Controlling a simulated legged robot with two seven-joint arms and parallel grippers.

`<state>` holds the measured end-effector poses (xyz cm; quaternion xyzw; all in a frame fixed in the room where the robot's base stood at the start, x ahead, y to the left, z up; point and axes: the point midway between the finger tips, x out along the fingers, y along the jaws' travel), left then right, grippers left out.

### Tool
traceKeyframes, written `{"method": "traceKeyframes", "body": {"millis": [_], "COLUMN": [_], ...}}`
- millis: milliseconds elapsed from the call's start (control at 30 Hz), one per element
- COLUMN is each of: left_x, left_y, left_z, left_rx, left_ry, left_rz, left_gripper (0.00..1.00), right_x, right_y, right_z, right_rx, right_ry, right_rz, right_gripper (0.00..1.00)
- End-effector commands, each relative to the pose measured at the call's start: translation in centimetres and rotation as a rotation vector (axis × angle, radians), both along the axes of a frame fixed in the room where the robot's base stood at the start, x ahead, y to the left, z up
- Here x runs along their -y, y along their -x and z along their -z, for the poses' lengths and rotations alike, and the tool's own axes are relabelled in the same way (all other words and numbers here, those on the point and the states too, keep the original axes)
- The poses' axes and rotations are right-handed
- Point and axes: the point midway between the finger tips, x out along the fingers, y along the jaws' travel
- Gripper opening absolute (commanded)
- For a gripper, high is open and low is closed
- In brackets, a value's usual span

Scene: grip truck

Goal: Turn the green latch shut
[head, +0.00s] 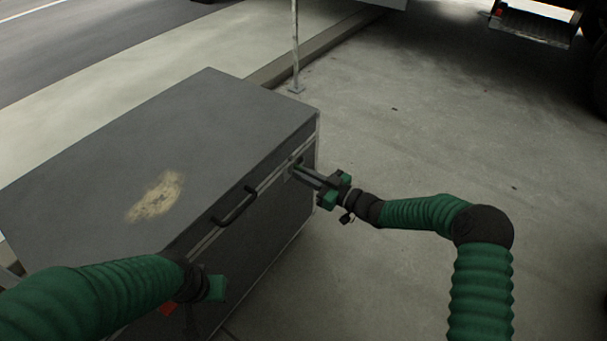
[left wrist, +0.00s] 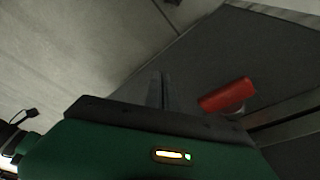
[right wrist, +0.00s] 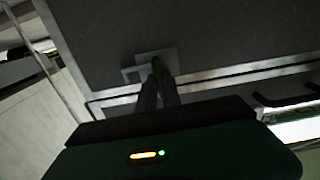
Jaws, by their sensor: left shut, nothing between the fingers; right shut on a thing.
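A large dark grey case (head: 180,130) stands on the pavement. My right gripper (head: 299,170) is at the far end of its front face, just below the lid seam. Its fingers are shut on the green latch, which they mostly hide. In the right wrist view the right gripper's fingertips (right wrist: 156,72) meet the latch's metal plate (right wrist: 170,54). My left gripper is low in front of the near part of the case, shut and empty; its fingers show in the left wrist view (left wrist: 160,90). A red latch (left wrist: 228,94) sits beside them on the case front, apart from them.
A black handle (head: 234,206) sticks out from the case front between my two arms. A thin pole (head: 295,50) stands behind the case. The pavement (head: 420,130) to the right is clear, with parked vehicles at the top right.

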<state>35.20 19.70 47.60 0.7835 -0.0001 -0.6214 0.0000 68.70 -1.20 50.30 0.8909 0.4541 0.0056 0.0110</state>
Motion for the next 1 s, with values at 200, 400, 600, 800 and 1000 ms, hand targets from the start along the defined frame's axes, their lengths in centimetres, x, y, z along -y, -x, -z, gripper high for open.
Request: {"method": "traceKeyframes", "body": {"millis": [200, 400, 600, 800, 1000], "left_x": [0.0, 0.0, 0.0, 0.0, 0.0], "left_y": [-0.01, 0.0, 0.0, 0.0, 0.0], "left_z": [-0.24, -0.48, -0.6, -0.56, -0.37], "left_rx": [0.0, 0.0, 0.0, 0.0, 0.0], "left_ry": [0.0, 0.0, 0.0, 0.0, 0.0], "left_rz": [0.0, 0.0, 0.0, 0.0, 0.0], "left_gripper": [0.0, 0.0, 0.0, 0.0, 0.0], "right_x": [0.02, -0.05, -0.13, -0.18, -0.23], "right_y": [0.01, 0.1, 0.2, 0.28, 0.37], "right_z": [-0.03, 0.03, 0.11, 0.21, 0.39], "right_rx": [0.077, 0.203, 0.357, 0.511, 0.663], "right_ry": [0.059, 0.151, 0.261, 0.373, 0.485], "right_rz": [0.001, 0.0, 0.0, 0.0, -0.001], "right_gripper": [0.0, 0.0, 0.0, 0.0, 0.0]}}
